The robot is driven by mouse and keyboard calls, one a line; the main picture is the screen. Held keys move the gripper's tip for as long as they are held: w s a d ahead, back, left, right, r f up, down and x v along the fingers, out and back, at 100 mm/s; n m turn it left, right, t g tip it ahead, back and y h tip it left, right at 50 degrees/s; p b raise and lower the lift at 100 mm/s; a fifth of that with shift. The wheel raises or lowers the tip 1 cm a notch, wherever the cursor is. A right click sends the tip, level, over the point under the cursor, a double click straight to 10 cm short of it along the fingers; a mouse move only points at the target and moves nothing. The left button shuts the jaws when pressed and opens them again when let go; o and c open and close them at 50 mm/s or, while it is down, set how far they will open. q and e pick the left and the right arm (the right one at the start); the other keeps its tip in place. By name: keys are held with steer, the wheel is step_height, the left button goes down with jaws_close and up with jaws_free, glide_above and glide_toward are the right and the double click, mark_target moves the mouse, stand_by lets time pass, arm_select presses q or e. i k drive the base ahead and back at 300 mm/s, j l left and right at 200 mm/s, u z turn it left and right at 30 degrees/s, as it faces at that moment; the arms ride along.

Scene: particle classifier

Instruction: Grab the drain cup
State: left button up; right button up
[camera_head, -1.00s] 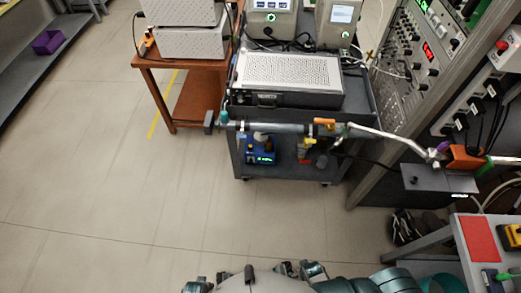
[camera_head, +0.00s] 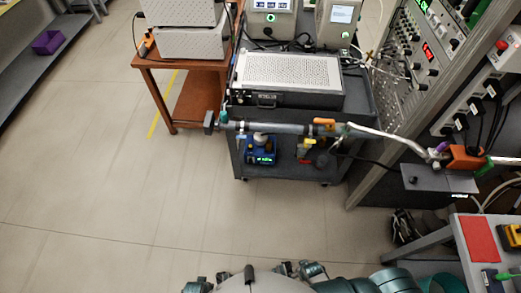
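I cannot make out any thing that is clearly a drain cup. A horizontal metal tube (camera_head: 275,128) with an orange fitting runs along the front of a dark cart, and a blue device (camera_head: 261,152) with a lit display sits on the cart's lower shelf below it. A small purple open container (camera_head: 48,42) stands on a shelf at the far left. Neither of my grippers shows clearly. Only teal and grey parts of my own body and arm show at the bottom edge.
The dark cart (camera_head: 360,98) carries a perforated metal box (camera_head: 288,73). A brown table (camera_head: 178,68) stands left of it. An instrument rack fills the right. A table with a red mat (camera_head: 479,239) is at the lower right. The floor (camera_head: 120,190) at left and centre is clear.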

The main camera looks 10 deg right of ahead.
mark_target(321, 161)
steer(key=z, duration=0.4)
steer(key=i+l+z, duration=0.1)
steer(key=z, duration=0.3)
steer(key=i+z, duration=0.2)
steer(key=z, duration=0.25)
steer(key=i+z, duration=0.15)
steer(key=z, duration=0.25)
steer(key=i+z, duration=0.15)
steer(key=z, duration=0.3)
steer(key=i+j, duration=0.3)
